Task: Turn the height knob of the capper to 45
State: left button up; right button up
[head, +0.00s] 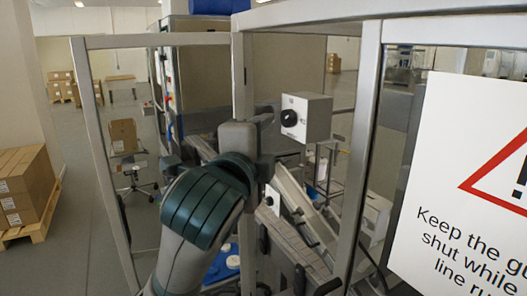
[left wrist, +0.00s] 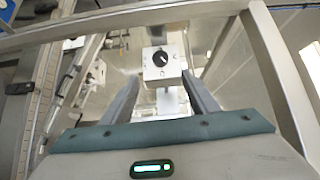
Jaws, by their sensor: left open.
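A light box with a black round knob (head: 289,118) hangs by the guard frame in the head view. A smaller light plate with a dark knob (head: 269,201) shows lower down, below my left gripper. My left gripper (head: 265,141) is open and empty, to the left of the upper box. I cannot tell which of the two knobs this is. No scale figures are readable. My right gripper is out of view.
Metal guard posts (head: 365,140) and a top rail stand around the line. A warning sign (head: 470,180) covers the right side. A conveyor (head: 290,238) runs below the arm. Cartons on a pallet (head: 25,190) stand at the far left.

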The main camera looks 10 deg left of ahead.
pick_arm(q)
jog(key=shift+s+a, duration=0.1)
jog(key=shift+s, duration=0.35)
